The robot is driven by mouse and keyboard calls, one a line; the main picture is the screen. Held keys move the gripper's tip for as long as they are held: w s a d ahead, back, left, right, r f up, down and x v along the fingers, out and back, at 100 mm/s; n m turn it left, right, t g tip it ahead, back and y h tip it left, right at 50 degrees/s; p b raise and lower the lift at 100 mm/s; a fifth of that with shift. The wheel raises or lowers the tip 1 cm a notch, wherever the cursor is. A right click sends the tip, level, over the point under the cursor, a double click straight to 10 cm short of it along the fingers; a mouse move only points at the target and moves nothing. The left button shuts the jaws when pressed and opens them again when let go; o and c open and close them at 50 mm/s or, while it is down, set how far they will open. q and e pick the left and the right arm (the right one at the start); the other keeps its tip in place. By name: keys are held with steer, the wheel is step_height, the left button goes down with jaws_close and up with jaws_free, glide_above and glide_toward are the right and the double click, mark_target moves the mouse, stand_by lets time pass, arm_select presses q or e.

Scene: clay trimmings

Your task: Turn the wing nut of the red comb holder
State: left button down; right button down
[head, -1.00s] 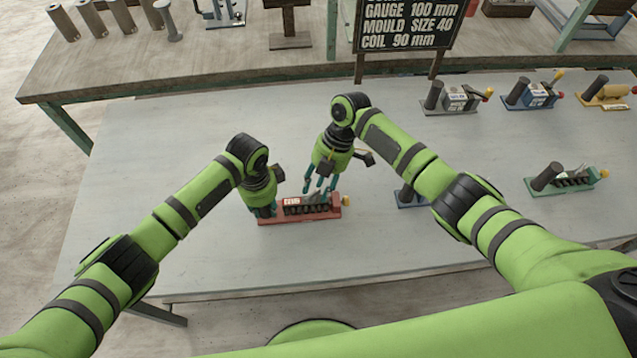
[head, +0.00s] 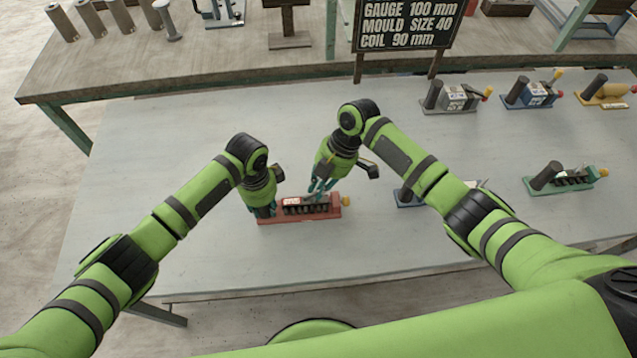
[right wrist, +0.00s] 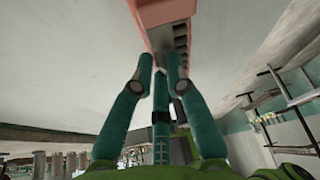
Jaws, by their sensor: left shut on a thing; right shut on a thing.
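The red comb holder (head: 331,212) lies on the grey table, with a row of dark slots, a white label and a yellow knob (head: 345,200) at its right end. It also shows at the top of the right wrist view (right wrist: 160,12). My left gripper (head: 263,211) is shut on the holder's left end and hides what it grips there. My right gripper (head: 316,194) is down at the holder's middle, its fingers closed together around the small grey wing nut. The fingers mostly hide the nut. In the right wrist view, the right gripper's fingertips (right wrist: 161,72) meet beside the slotted edge.
A blue holder (head: 404,203) is partly hidden behind my right arm. A green holder (head: 560,183) stands at right; grey (head: 450,108), blue (head: 530,100) and yellow (head: 605,98) ones stand behind. A dark sign (head: 408,25) stands at the back. The table's left part is clear.

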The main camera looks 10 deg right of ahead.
arm_select(q)
steer(key=shift+a, duration=0.1)
arm_select(e)
steer(key=m+t, duration=0.1)
steer(key=m, duration=0.1)
steer(key=s+m, duration=0.1)
steer(key=m, duration=0.1)
steer(key=shift+d+m+t, duration=0.2)
steer(key=shift+m+t, duration=0.1)
steer(key=shift+t, duration=0.1)
steer(key=m, duration=0.2)
steer(key=m+t, duration=0.1)
steer(key=m, duration=0.1)
steer(key=shift+s+a+m+t, duration=0.1)
steer(key=shift+s+m+t, duration=0.2)
steer(key=shift+s, duration=0.05)
steer(key=m, duration=0.1)
steer(key=m+t+h, duration=0.1)
steer(key=m, duration=0.3)
steer(key=shift+s+a+h, duration=0.3)
steer(key=shift+s+h, duration=0.05)
steer(key=shift+h, duration=0.05)
steer(key=m, duration=0.2)
steer(key=m+t+h, duration=0.1)
steer(key=m, duration=0.1)
steer(key=shift+s+a+m+h, duration=0.15)
steer(key=shift+a+m+h, duration=0.05)
steer(key=shift+m+h, duration=0.1)
arm_select(q)
steer(key=shift+s, duration=0.1)
